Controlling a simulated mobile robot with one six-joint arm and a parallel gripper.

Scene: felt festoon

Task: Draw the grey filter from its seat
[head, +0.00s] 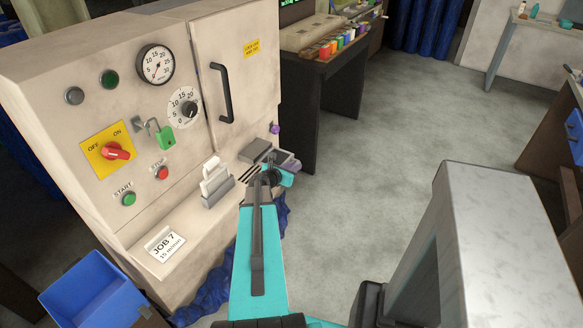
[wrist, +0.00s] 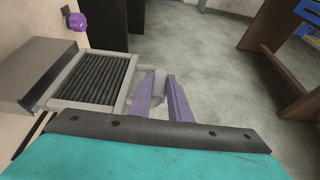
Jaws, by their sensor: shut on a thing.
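The grey filter (wrist: 119,98) is a flat frame with dark pleats, in the left half of the wrist view. Its pleated part shows to the right of the dark grey housing (wrist: 35,62) on the machine. Its left end borders the housing; I cannot tell if any of it is still inside. My gripper (wrist: 163,78) has purple fingers and is shut on the pale handle at the filter's right end. In the head view my gripper (head: 290,166) is beside the housing (head: 256,150), and the arm hides most of the filter.
A purple knob (wrist: 76,21) sticks out of the machine just behind the filter. The machine front (head: 150,110) carries a gauge, switches and a door handle. A bench with coloured pots (head: 340,43) stands beyond. The floor (head: 370,130) to the right is clear.

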